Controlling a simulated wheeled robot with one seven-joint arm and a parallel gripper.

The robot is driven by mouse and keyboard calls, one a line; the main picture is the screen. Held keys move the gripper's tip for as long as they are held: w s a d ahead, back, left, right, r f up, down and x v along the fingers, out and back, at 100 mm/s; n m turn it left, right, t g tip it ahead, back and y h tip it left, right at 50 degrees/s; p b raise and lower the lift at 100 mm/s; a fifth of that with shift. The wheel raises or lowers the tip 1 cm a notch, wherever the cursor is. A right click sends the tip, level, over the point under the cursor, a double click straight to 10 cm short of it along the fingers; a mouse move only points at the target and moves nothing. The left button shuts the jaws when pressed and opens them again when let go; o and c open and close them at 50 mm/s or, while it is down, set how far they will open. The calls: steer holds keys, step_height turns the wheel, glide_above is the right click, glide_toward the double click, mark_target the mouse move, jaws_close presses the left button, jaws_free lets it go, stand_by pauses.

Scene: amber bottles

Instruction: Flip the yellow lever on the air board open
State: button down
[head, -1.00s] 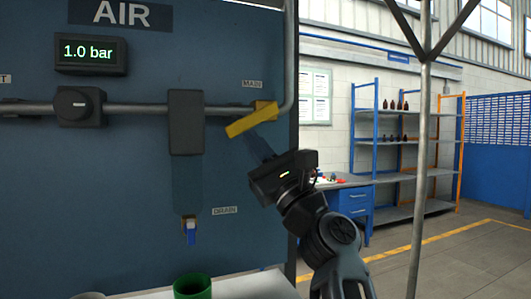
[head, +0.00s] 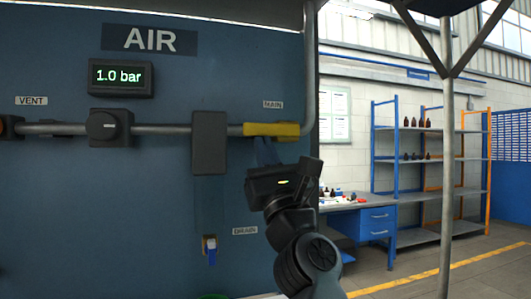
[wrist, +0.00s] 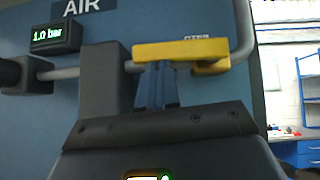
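The yellow lever (head: 270,129) is on the pipe under the MAIN label on the air board (head: 150,210). It lies level, in line with the pipe. The wrist view shows it across the top middle (wrist: 180,50), with its yellow mount to the right. My gripper (head: 263,150) is just below the lever. Its blue fingers (wrist: 157,85) are close together and look shut, with nothing seen between them. Their tips meet the lever's lower edge in the wrist view; the exact contact is hidden.
The display (head: 121,76) reads 1.0 bar. A blue drain valve (head: 210,250) is below. A metal post (head: 447,170) stands at the right, before shelves (head: 430,190).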

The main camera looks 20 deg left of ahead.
steer(key=shift+s+a+f, duration=0.1)
stand_by(0.3)
steer(key=w+a+f+b+v, duration=0.1)
steer(key=b+v, duration=0.5)
steer(key=v, duration=0.6)
steer(key=shift+f, duration=0.75)
steer(key=shift+a, duration=0.1)
